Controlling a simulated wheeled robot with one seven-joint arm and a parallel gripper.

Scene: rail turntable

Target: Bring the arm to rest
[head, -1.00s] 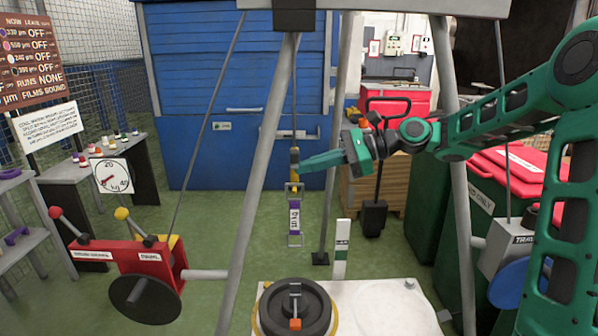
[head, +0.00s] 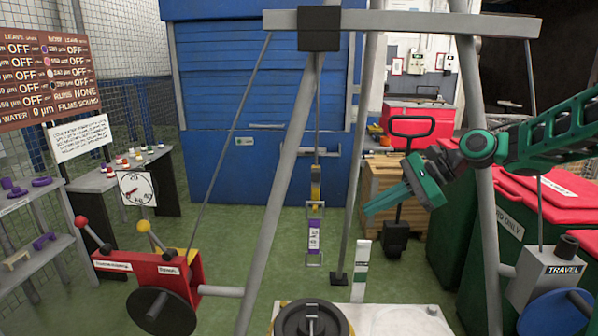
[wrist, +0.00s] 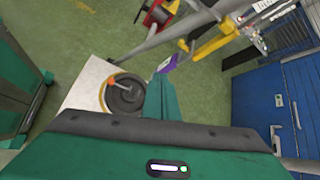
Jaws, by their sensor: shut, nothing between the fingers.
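My gripper (head: 372,208) is green and sits right of centre in the head view, in front of the wooden crate and the wheeled black-handled cart. Its fingers are together and point left and slightly down, with nothing between them. It is apart from the hanging hook assembly (head: 314,236) with a purple label, which hangs to its left. In the wrist view my gripper's shut fingers (wrist: 163,85) show above the dark bar. My arm reaches in from the right edge in the head view.
A grey frame leg (head: 478,150) stands close to my arm. A dark round weight (head: 292,322) lies on the white platform (head: 400,322) below. A red winch box (head: 150,275) is at left, a travel box (head: 548,272) at right. Green bins (head: 455,230) stand behind.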

